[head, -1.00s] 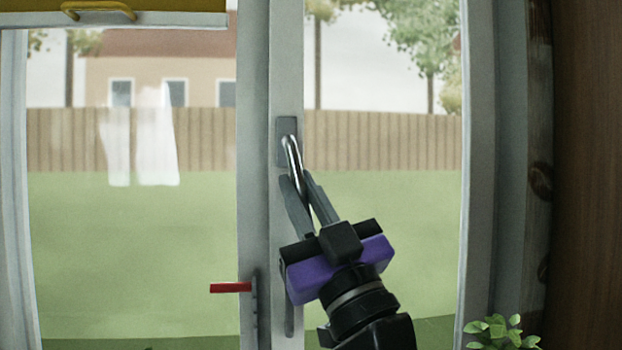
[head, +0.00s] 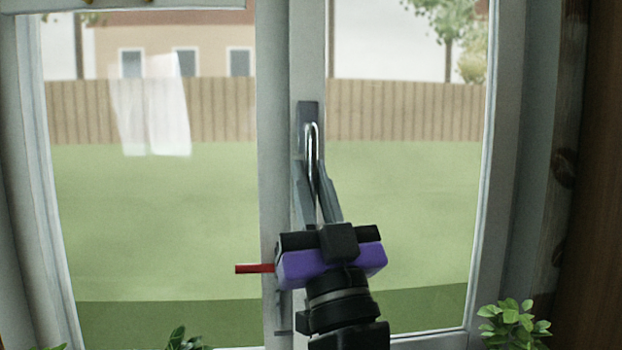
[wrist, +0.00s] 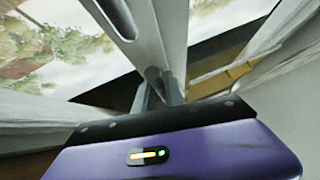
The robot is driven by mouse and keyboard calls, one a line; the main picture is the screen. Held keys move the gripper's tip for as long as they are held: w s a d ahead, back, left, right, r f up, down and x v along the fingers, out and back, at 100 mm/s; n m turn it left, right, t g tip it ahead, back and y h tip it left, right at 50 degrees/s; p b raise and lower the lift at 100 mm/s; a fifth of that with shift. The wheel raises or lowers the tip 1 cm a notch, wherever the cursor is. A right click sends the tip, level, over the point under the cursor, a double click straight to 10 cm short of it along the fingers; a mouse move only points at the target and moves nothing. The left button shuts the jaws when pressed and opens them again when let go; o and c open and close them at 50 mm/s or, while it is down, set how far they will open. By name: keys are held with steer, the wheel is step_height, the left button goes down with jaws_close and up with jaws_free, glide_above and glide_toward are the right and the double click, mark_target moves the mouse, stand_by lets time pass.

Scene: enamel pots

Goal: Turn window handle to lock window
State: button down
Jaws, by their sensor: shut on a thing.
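The window handle (head: 312,140) is a shiny silver lever on a grey plate (head: 308,108) on the window's middle upright. It points almost straight down from its pivot. My gripper (head: 314,190) reaches up from below and is shut on the handle's lower part. The fingers partly hide its lower end. In the wrist view, my gripper (wrist: 160,90) shows its fingers close together at the handle (wrist: 153,75), beyond my purple gripper body.
A red lever (head: 254,269) sticks out left from the upright, just left of my gripper. Green plants (head: 512,325) stand at the lower right, with more leaves (head: 185,340) at the bottom left. The window panes span both sides of the upright.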

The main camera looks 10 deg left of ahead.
steer(key=c, duration=1.4)
jaws_free()
steer(key=shift+a, duration=0.1)
steer(key=b+v, duration=0.1)
steer(key=v, duration=0.6)
steer(key=shift+s+f, duration=0.25)
steer(key=shift+f, duration=0.05)
